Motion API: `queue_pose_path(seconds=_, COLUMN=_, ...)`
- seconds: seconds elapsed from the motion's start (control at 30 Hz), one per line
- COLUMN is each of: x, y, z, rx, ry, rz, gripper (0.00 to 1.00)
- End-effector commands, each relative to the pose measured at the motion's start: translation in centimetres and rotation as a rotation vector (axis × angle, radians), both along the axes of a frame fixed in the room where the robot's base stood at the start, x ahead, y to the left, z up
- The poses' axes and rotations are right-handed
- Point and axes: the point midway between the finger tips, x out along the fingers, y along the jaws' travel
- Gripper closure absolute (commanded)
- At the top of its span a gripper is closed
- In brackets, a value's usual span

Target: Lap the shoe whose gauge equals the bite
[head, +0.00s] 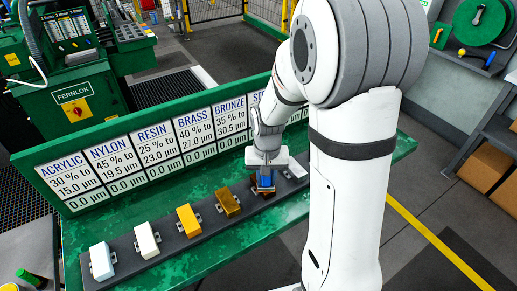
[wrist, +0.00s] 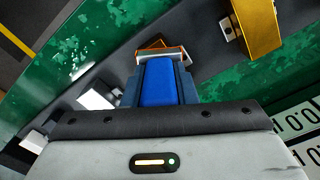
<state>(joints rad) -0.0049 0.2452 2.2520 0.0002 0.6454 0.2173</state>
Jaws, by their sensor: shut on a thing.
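My gripper (head: 264,184) is low over the dark rail, shut on a copper-coloured shoe (wrist: 153,43), which is mostly hidden by the gripper. A blue block (wrist: 158,82) shows between the fingers in the wrist view. Along the rail stand a pale white shoe (head: 102,261), a cream shoe (head: 147,240), an orange shoe (head: 188,220) and a brass shoe (head: 228,202) to the left. A silvery shoe (head: 295,168) is to the right. The green board (head: 150,150) lists acrylic, nylon, resin, brass and bronze with percentages and micron values; its lower boxes read 0.0 µm. My arm hides its right end.
The rail (head: 170,252) lies on a green bench (head: 215,255). A green FERNLOK machine (head: 75,95) stands behind at the left. Shelving with cardboard boxes (head: 485,167) stands at the right. The floor between bench and shelving is clear, with a yellow line (head: 430,240).

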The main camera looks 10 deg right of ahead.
Motion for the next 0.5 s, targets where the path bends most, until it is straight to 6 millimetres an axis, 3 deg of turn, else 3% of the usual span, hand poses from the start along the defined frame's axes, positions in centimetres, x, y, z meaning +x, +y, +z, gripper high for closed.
queue_pose_path(seconds=0.27, x=-0.4, y=-0.4, z=0.2, rx=0.0, ry=0.004, rz=0.001, gripper=1.0)
queue_pose_path(seconds=0.37, x=-0.3, y=-0.4, z=2.4, rx=0.0, ry=-0.004, rz=0.001, gripper=1.0)
queue_pose_path(seconds=0.5, x=-0.4, y=-0.4, z=3.2, rx=0.0, ry=0.0, rz=0.002, gripper=1.0)
